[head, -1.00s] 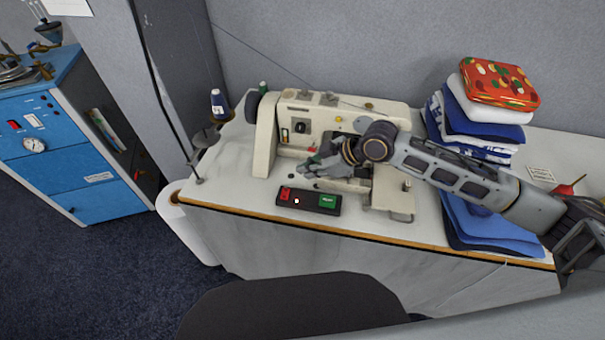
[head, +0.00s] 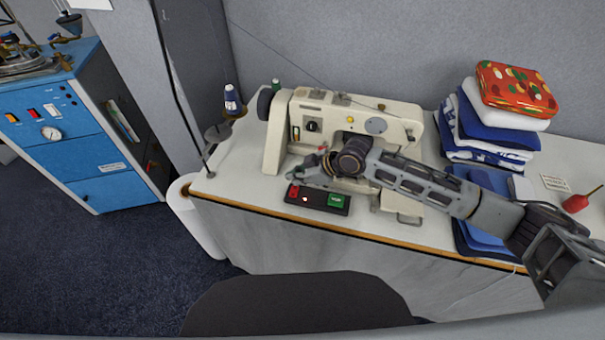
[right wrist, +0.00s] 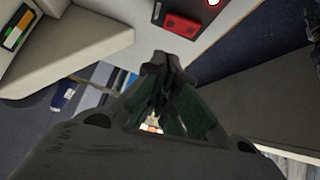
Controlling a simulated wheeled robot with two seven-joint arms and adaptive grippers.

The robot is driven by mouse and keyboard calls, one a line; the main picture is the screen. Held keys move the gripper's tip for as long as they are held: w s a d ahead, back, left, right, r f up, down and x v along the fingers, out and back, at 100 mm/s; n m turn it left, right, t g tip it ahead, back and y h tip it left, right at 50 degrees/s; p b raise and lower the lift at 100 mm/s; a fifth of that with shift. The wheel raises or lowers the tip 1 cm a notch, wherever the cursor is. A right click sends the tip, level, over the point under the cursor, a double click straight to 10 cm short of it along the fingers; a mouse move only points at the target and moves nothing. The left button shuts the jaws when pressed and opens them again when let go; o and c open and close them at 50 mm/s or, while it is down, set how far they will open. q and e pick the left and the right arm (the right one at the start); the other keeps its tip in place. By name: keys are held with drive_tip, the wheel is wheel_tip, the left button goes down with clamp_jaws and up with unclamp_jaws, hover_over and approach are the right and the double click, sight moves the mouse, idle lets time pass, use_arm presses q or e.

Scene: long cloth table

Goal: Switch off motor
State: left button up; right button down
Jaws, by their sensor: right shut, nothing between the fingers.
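A dark switch box (head: 317,200) sits at the table's front edge before the cream sewing machine (head: 393,112). It has a red button (head: 293,192) at its left end, a green button (head: 336,201) at its right and a lit spot between them. My right gripper (head: 291,174) is shut and empty, just behind the box's left end in the head view. In the right wrist view, the shut fingertips (right wrist: 168,59) point toward the red button (right wrist: 181,25), with a gap in the picture. My left gripper is not in view.
Folded cloths (head: 492,120) with a red patterned bundle (head: 515,88) stand right of the machine. A red oil can (head: 576,203) is at far right. Thread spools (head: 232,99) stand behind left. A dark chair back (head: 297,303) is in front of the table.

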sight(297, 190)
drive_tip(key=shift+w+d+f, duration=0.1)
drive_tip(key=shift+w+f, duration=0.05)
drive_tip(key=shift+f, duration=0.8)
drive_tip(key=shift+w+f, duration=0.1)
drive_tip(key=shift+f, duration=0.85)
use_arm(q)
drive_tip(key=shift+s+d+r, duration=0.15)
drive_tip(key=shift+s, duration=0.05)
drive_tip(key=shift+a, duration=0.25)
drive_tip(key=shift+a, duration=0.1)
use_arm(e)
drive_tip(key=shift+f, duration=0.15)
drive_tip(key=shift+f, duration=0.15)
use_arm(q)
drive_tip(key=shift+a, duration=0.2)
